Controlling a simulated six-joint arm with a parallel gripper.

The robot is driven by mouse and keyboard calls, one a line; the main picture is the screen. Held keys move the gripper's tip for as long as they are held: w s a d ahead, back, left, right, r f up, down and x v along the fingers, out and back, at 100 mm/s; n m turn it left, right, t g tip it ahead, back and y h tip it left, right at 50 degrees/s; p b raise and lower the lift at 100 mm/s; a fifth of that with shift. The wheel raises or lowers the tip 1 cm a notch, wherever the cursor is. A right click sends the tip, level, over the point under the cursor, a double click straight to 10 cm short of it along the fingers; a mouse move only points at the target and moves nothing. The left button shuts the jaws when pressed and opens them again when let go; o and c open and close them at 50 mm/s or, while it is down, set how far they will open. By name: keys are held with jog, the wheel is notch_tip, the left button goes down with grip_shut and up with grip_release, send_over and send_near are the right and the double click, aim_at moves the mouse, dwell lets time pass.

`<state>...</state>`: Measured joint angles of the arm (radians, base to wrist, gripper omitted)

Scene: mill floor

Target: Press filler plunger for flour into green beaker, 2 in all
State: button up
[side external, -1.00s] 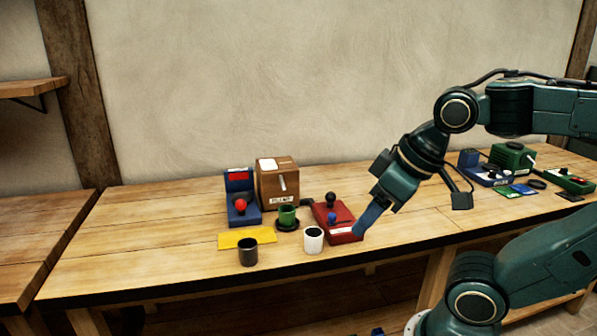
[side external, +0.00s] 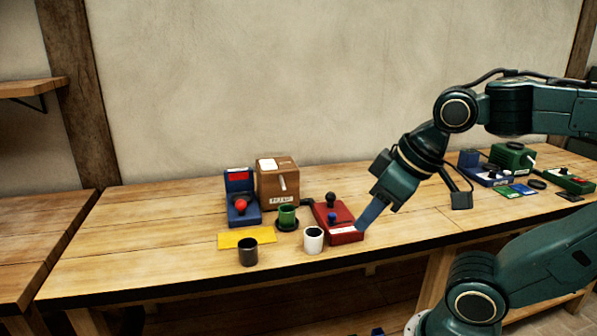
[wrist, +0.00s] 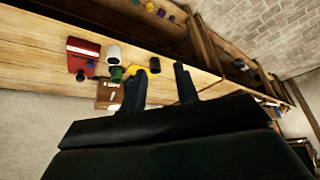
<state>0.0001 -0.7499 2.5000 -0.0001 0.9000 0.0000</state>
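The green beaker (side external: 287,216) stands upright on a dark round base in front of a brown box (side external: 278,185) with a pale lever or spout and an unreadable label. Right of the beaker is a red unit (side external: 345,230) with a black knob (side external: 330,199) and a blue knob. I cannot tell which device is the flour filler plunger. My gripper (side external: 361,231) points down near the red unit's right end; contact cannot be told. In the wrist view its two fingers (wrist: 160,70) are apart with nothing between them. The red unit (wrist: 83,46) shows left of them there.
A white cup (side external: 313,239) and a black cup (side external: 248,252) stand near the front edge. A yellow mat (side external: 246,239) lies left of the beaker. A blue unit (side external: 239,182) with a red ball stands behind it. More devices (side external: 512,157) occupy the right end. The table's left part is clear.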

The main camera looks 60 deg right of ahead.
grip_shut()
dwell(1.4)
